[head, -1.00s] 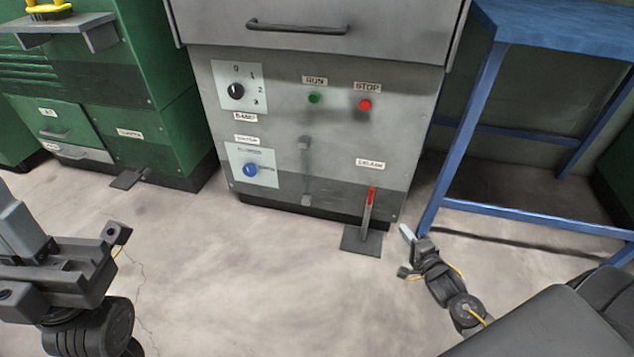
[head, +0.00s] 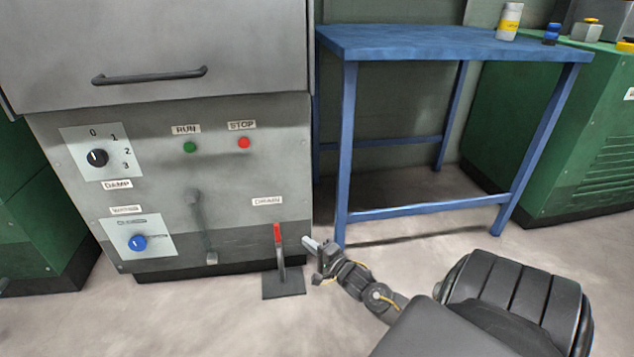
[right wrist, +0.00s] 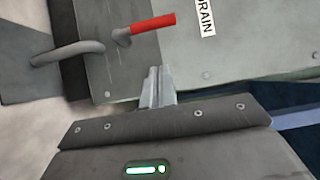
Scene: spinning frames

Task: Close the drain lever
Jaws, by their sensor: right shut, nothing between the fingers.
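The drain lever (head: 279,246) has a red grip and a grey shaft. My left gripper is out of view.
The grey machine (head: 225,150) carries a dial, a blue knob and green and red buttons. A blue table (head: 345,150) stands to its right, with a front leg close behind my right gripper. Green cabinets (head: 565,150) stand at the sides.

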